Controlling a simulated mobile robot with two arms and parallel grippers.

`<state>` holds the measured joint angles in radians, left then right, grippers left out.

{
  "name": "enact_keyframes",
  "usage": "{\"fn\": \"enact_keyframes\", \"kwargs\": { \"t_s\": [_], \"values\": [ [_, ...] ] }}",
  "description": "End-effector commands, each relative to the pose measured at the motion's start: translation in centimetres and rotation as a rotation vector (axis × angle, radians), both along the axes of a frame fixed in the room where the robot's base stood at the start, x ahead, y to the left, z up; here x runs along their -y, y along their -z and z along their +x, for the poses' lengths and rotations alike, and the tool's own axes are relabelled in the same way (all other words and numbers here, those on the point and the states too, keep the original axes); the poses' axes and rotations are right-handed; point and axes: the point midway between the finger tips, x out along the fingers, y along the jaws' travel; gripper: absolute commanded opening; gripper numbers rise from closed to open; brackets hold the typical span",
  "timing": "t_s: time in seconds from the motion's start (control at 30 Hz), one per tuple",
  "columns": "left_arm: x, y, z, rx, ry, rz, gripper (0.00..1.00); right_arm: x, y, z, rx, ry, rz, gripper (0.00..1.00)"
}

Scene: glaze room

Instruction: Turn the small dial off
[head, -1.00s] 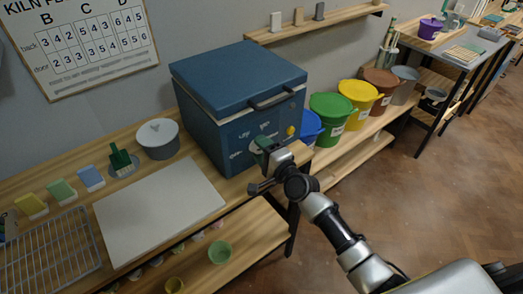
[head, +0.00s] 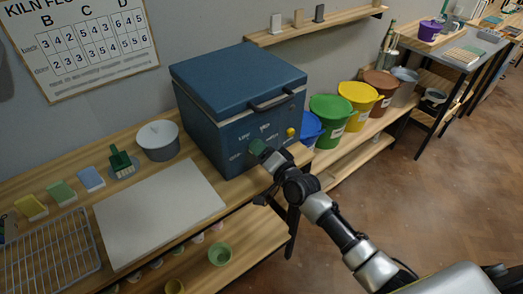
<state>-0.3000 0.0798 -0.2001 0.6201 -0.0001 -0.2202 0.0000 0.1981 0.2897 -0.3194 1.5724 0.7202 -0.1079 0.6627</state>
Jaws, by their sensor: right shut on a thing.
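The blue kiln box (head: 215,132) stands on the wooden bench, its front panel facing right and forward. A small green dial (head: 257,146) sits on that panel, with white labels around it; OFF is at its left and LOW above it. The dial's pointer direction cannot be made out. My right gripper (head: 264,153) is at the panel, shut on the green dial, and hides its lower right part. My left gripper is not in view.
A yellow knob (head: 290,132) is on the panel to the right of the dial. A kiln handle (head: 272,102) juts out above. Coloured buckets (head: 331,118) stand at right.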

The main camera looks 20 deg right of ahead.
Motion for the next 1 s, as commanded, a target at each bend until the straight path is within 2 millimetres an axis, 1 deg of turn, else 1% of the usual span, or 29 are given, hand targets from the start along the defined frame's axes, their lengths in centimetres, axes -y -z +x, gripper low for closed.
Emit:
{"fn": "enact_keyframes", "kwargs": {
  "t_s": [0.43, 0.47, 0.5, 0.57, 0.87, 1.0],
  "values": [
    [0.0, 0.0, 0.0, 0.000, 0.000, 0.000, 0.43, 0.0, 0.2, 0.0, 0.002, -0.001, -0.016, 0.25],
    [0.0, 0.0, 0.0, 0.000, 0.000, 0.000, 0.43, 0.0, 0.2, 0.0, 0.002, -0.001, -0.016, 0.50],
    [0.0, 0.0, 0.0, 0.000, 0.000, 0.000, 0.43, 0.0, 0.2, 0.0, 0.002, 0.000, -0.015, 0.56],
    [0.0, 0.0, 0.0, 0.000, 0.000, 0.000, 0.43, 0.0, 0.1, 0.0, 0.003, -0.001, -0.015, 0.65],
    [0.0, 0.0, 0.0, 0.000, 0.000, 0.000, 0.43, 0.1, 0.1, -0.2, 0.003, 0.000, -0.012, 0.65],
    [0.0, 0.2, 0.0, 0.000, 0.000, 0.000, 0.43, 0.5, 0.2, -1.5, 0.001, -0.001, -0.011, 0.65]
  ]
}}
